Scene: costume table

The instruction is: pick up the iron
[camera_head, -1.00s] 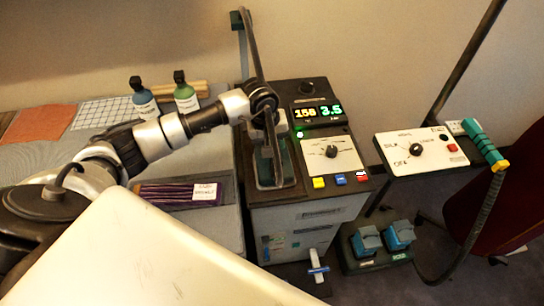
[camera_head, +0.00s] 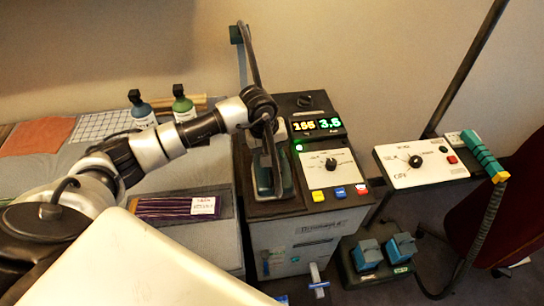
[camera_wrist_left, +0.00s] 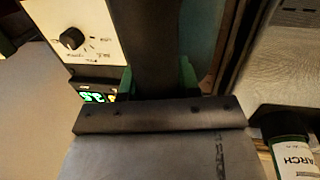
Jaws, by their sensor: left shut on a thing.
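The iron (camera_head: 264,182), with a dark teal body and a dark handle, is at the left part of the dark steam station top (camera_head: 310,206) in the head view. My left gripper (camera_head: 268,135) reaches it from above and is shut on its handle. The arm's wrist hides part of the iron's far end. In the left wrist view the dark handle (camera_wrist_left: 155,45) runs between the jaws. I cannot tell whether the iron's sole touches its rest. My right gripper is not in view.
A lit display (camera_head: 316,125) and a dial panel (camera_head: 331,163) sit right of the iron. A hose (camera_head: 249,55) rises behind it. Green and blue bottles (camera_head: 182,106) stand at the back left. A second control panel (camera_head: 421,164) is at the right, with blue pedals (camera_head: 369,254) below.

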